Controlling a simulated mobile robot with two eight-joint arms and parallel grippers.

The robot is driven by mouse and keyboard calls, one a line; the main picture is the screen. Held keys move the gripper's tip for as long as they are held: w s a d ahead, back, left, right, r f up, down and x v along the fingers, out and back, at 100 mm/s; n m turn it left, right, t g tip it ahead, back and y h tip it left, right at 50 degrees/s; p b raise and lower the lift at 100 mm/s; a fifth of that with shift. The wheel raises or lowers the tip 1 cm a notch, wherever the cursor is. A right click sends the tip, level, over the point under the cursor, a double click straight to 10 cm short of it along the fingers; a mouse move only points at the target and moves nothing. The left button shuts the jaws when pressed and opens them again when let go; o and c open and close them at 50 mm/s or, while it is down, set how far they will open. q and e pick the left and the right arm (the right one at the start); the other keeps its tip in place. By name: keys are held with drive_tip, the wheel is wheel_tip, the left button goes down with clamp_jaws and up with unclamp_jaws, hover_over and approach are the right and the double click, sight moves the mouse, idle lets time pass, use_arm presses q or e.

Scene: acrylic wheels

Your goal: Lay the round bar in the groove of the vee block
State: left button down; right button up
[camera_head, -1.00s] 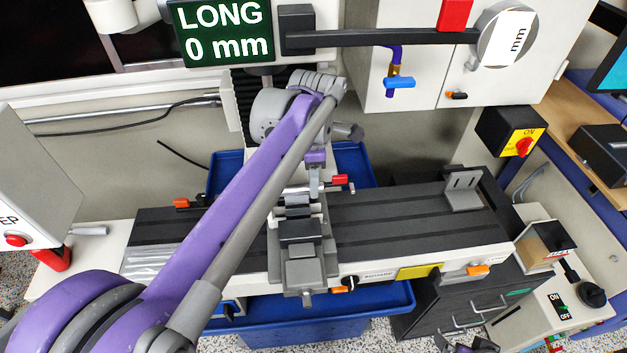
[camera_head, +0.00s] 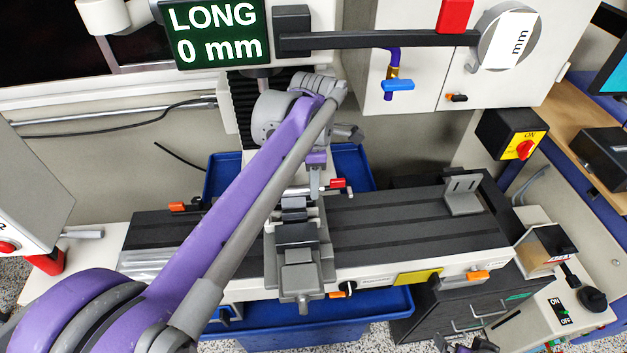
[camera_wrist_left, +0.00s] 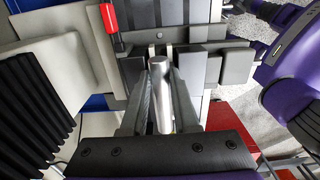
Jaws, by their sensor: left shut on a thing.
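My left gripper (camera_head: 314,187) points down over the vise (camera_head: 297,235) on the machine table. In the left wrist view my left gripper (camera_wrist_left: 161,100) is shut on the round bar (camera_wrist_left: 162,95), a smooth silver cylinder lying lengthwise between its two fingers. The bar's far end is over or near grey blocks. A dark grey block (camera_head: 293,204) in the vise area may be the vee block; I cannot make out its groove or whether the bar touches it. My right gripper cannot be made out; only grey arm parts show at the bottom edge.
The long slotted table (camera_head: 400,232) is mostly clear to the right, with a slotted angle plate (camera_head: 462,196) near its right end. A blue tray (camera_head: 370,302) lies below.

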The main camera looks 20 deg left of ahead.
use_arm(q)
drive_tip(key=shift+f+b, duration=1.35)
drive_tip(key=shift+f, duration=1.5)
use_arm(e)
drive_tip(key=shift+s+f, duration=0.2)
drive_tip(key=shift+f, duration=0.45)
drive_tip(key=shift+s+f, duration=0.25)
drive_tip(key=shift+f, duration=0.35)
drive_tip(key=shift+s+f, duration=0.2)
drive_tip(key=shift+f, duration=0.45)
use_arm(q)
drive_tip(key=c, duration=0.6)
unclamp_jaws()
drive_tip(key=shift+r, duration=0.1)
